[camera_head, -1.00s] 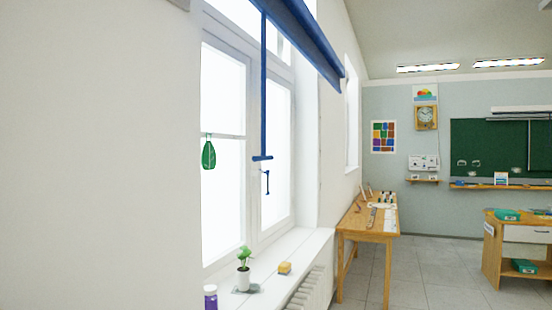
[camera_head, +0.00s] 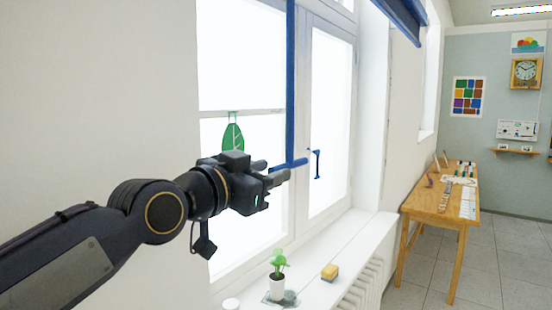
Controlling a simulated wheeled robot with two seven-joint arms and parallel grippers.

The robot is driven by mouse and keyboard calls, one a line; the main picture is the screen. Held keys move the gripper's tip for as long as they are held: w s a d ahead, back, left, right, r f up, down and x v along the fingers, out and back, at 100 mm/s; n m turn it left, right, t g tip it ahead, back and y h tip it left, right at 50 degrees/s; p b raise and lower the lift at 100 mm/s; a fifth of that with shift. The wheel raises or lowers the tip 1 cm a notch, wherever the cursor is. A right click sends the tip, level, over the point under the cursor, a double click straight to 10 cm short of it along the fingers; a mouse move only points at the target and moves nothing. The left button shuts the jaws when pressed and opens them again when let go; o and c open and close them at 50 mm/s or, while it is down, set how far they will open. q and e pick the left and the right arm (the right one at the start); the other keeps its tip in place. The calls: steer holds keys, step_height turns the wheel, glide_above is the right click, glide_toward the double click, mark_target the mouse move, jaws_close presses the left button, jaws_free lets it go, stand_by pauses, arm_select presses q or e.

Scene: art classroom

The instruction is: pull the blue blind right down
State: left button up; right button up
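The blue blind (camera_head: 405,18) shows only in part at the top, its bottom edge high in the window opening. A long blue pull rod (camera_head: 291,85) hangs down in front of the window and ends in a short blue crossbar (camera_head: 298,162). My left gripper (camera_head: 277,170) is at the left end of this crossbar. Its fingers look apart, one on each side of the bar's line. I cannot tell whether they touch the bar. My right gripper is not in view.
A white sill (camera_head: 340,265) below holds a potted plant (camera_head: 277,285) and a yellow block (camera_head: 330,272). A blue window handle (camera_head: 316,164) is right of the crossbar. A wooden table (camera_head: 425,206) stands further right.

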arm_select(q)
steer(key=shift+p+x, duration=0.45)
steer(key=shift+x, duration=1)
jaws_close()
